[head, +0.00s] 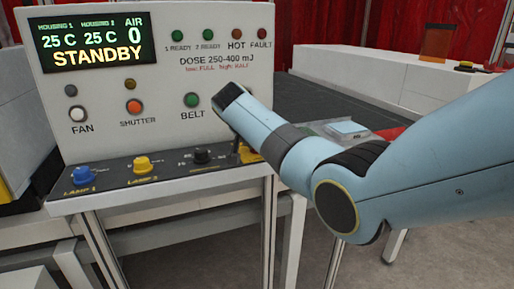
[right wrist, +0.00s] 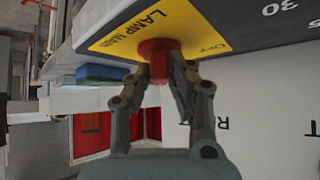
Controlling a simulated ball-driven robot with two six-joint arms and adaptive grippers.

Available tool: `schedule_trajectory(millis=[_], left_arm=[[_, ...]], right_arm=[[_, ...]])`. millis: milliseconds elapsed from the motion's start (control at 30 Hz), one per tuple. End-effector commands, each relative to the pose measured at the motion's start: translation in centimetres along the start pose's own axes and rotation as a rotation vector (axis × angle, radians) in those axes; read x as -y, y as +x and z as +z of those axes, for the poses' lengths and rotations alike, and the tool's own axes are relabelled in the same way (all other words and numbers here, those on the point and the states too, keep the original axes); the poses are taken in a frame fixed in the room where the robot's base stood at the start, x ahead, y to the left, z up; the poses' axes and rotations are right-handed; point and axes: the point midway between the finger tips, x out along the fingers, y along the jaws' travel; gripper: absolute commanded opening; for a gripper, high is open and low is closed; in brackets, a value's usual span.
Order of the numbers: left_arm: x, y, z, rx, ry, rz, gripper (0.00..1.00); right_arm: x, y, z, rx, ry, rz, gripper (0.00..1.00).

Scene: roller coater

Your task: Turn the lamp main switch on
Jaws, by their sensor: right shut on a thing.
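The lamp main switch is a red knob (right wrist: 157,62) on a yellow plate (right wrist: 125,40) marked "LAMP MAIN", with "OFF" lettered beside it, in the right wrist view. My right gripper (right wrist: 161,76) has its two fingers on either side of the knob and is shut on it. In the head view my right forearm hides the knob. Only a bit of the yellow plate (head: 250,156) shows at the panel's right end. The display (head: 88,42) reads STANDBY. My left gripper is in neither view.
Left of the switch on the sloped panel are a black dial (head: 202,155), a yellow knob (head: 143,164) and a blue knob (head: 83,175). Above are FAN (head: 78,114), SHUTTER (head: 134,106) and BELT (head: 191,100) buttons. A dark conveyor belt (head: 320,97) lies behind my arm.

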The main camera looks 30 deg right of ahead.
Motion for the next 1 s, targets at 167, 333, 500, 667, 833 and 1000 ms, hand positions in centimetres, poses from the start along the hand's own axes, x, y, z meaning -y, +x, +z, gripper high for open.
schedule_trajectory(millis=[167,333,500,667,833,1000], left_arm=[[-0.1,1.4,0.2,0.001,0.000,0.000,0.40],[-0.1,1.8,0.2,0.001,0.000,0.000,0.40],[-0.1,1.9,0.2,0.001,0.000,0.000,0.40],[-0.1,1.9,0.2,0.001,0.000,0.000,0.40],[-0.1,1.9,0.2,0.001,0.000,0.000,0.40],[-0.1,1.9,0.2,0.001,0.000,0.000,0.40]], right_arm=[[0.0,0.4,0.7,0.010,0.047,0.055,0.00],[0.1,0.3,0.7,0.011,0.072,0.082,0.00],[0.1,0.3,0.7,0.012,0.080,0.090,0.00],[0.0,0.3,0.7,0.013,0.081,0.091,0.00],[0.0,0.3,0.7,0.014,0.080,0.091,0.21],[0.0,0.3,0.6,0.012,0.080,0.090,0.40]])
